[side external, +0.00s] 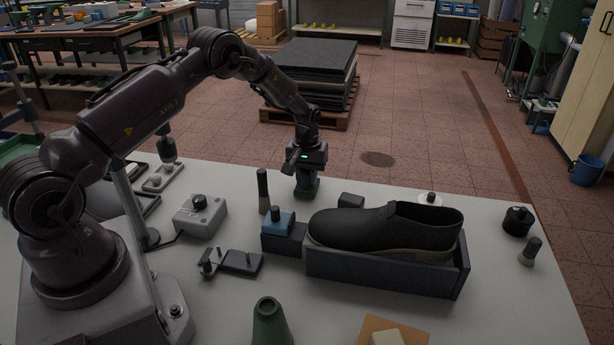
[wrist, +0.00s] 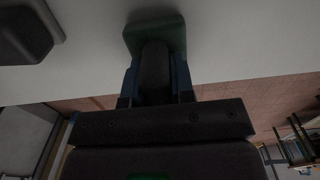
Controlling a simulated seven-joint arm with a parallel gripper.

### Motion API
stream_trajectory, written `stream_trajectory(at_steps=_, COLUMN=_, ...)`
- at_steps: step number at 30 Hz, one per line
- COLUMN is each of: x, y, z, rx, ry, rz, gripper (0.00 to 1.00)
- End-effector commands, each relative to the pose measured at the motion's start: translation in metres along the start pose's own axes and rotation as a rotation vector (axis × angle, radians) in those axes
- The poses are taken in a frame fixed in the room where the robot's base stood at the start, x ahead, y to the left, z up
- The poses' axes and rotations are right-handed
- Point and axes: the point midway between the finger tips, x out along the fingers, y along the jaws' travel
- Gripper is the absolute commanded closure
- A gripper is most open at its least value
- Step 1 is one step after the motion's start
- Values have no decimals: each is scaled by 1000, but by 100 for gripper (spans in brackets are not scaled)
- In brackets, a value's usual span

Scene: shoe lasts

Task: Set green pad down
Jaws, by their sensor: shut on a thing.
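The green pad is a dark green block with a dark upright grip. In the side external view the green pad (side external: 307,189) is at the far edge of the white table, directly below my gripper (side external: 305,178). In the wrist view the pad's green base (wrist: 148,32) shows past the fingers, and my gripper (wrist: 155,75) is shut on its dark grip. The base appears at or very near the tabletop; I cannot tell whether it touches. The fingertips are small and dark in the side external view.
A black shoe (side external: 385,229) sits in a dark tray (side external: 385,275) to the right. A blue-topped block (side external: 279,224), a dark cylinder (side external: 263,190) and a small dark block (side external: 351,201) stand nearby. A grey control box (side external: 200,214) is to the left.

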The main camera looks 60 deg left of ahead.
Motion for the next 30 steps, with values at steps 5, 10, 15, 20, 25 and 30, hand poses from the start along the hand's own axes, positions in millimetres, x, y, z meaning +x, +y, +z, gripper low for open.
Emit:
stream_trajectory(at_steps=5, x=0, y=0, z=0, rx=0, ry=1, rz=0, gripper=100)
stream_trajectory(at_steps=10, x=2, y=0, z=0, rx=0, ry=1, rz=1, gripper=56)
stream_trajectory(at_steps=15, x=2, y=0, z=0, rx=0, ry=1, rz=0, gripper=51)
stream_trajectory(at_steps=20, x=0, y=0, z=0, rx=0, ry=1, rz=1, gripper=51)
stream_trajectory(at_steps=25, x=-20, y=1, z=-1, rx=1, ry=5, rz=2, gripper=51)
stream_trajectory(at_steps=30, x=-58, y=1, z=-1, rx=1, ry=5, rz=3, gripper=51)
